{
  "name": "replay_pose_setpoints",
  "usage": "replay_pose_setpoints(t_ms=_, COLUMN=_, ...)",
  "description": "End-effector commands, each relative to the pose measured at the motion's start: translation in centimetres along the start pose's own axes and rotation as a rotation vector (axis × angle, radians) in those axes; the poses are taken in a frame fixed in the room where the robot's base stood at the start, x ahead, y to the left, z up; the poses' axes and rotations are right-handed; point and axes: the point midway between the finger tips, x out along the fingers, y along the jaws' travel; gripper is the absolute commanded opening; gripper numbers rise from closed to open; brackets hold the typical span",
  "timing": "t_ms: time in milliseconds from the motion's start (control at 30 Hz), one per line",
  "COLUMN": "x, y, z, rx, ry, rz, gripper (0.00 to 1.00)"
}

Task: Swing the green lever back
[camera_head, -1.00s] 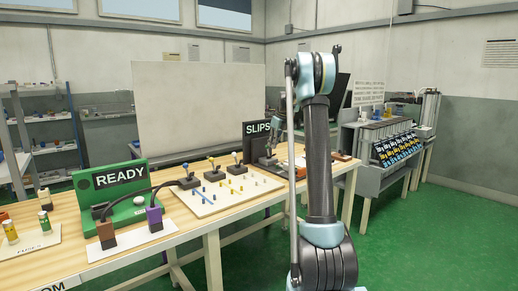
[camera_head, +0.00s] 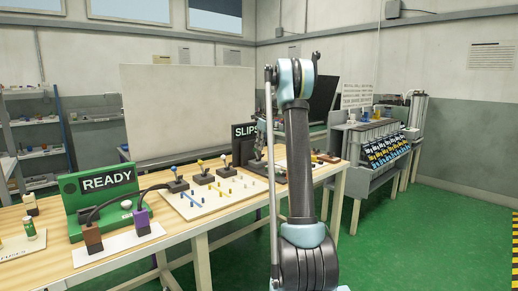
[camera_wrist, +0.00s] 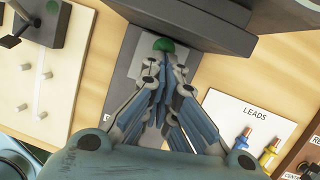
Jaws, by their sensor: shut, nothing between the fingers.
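The green lever's round knob (camera_wrist: 163,44) shows in the wrist view, at the top centre, just beyond my fingertips. Its shaft is hidden behind the fingers. It stands on a grey plate (camera_wrist: 124,70) in front of a dark block. My gripper (camera_wrist: 164,66) is shut with nothing between its fingers, and its tips are right by the knob. I cannot tell whether they touch it.
A pegged board (camera_wrist: 38,90) with a dark lever unit lies left in the wrist view. The green READY panel (camera_head: 75,205) stands left on the bench. Green floor (camera_head: 400,235) is open at right.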

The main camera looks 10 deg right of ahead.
Motion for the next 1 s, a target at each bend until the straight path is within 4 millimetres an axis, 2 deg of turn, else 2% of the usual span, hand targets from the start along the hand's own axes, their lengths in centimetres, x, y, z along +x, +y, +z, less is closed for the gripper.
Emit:
replay_pose_setpoints(t_ms=167, x=-1.5, y=-0.1, z=0.1, rx=0.002, ry=0.0, rz=0.0, gripper=0.0)
replay_pose_setpoints(t_ms=400, x=-5.7, y=-0.3, z=0.5, rx=0.003, ry=0.0, rz=0.0, gripper=0.0)
replay_pose_setpoints(t_ms=600, x=-8.5, y=-0.5, z=0.8, rx=0.003, ry=0.001, rz=0.0, gripper=0.0)
replay_pose_setpoints(t_ms=800, x=-9.7, y=-0.5, z=0.9, rx=0.002, ry=0.001, rz=0.0, gripper=0.0)
replay_pose_setpoints(t_ms=1000, x=-9.8, y=-0.5, z=0.9, rx=0.002, ry=0.001, rz=0.0, gripper=0.0)
